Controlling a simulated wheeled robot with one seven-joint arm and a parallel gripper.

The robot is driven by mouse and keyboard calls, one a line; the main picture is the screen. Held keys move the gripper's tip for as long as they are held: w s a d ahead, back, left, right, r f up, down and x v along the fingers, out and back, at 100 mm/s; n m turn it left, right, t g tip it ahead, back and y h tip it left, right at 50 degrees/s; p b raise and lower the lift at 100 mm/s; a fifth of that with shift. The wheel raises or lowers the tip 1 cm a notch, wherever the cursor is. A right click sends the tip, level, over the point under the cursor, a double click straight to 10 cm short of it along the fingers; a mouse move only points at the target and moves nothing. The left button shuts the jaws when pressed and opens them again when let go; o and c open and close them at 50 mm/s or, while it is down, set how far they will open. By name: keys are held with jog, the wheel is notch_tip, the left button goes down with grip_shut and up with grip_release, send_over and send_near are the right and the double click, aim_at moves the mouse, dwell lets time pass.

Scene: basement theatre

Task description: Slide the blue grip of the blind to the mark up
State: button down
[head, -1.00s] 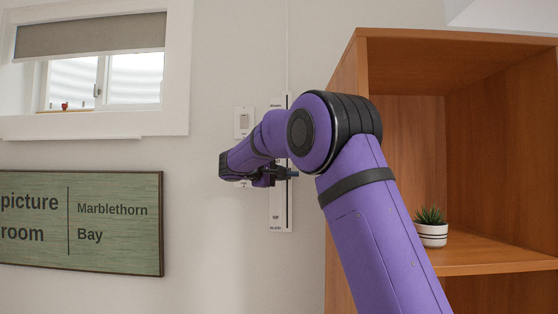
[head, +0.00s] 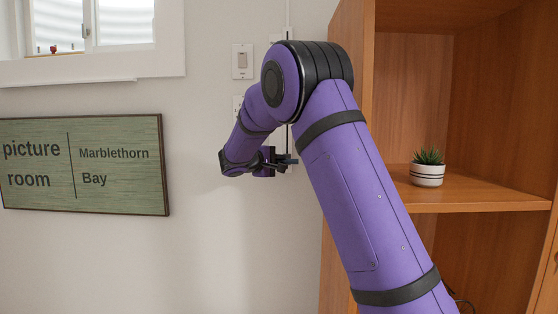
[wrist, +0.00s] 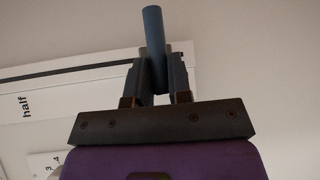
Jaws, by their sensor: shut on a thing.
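The blue grip (wrist: 153,35) is a round rod, seen between my two dark fingers in the wrist view. My gripper (wrist: 156,78) is shut on it. In the head view my gripper (head: 284,161) is at the wall, left of the wooden shelf, near the lower end of the blind's slide strip. The strip is mostly hidden behind my arm there. The wrist view shows the white strip (wrist: 65,88) with a dark slot and the word "half" beside it. The mark "up" is not readable in either current view.
A wooden shelf unit (head: 346,130) with a potted plant (head: 427,170) stands close on the right. A light switch (head: 242,61) is on the wall above my gripper. A green sign (head: 115,165) and a window (head: 95,22) are on the left. The wall below is bare.

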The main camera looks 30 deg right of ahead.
jog(key=shift+f, duration=0.4)
jog(key=c, duration=1.1)
grip_release()
jog(key=shift+o, duration=0.2)
jog(key=shift+r, duration=0.1)
jog(key=v, duration=1.1)
jog(key=shift+d, duration=0.1)
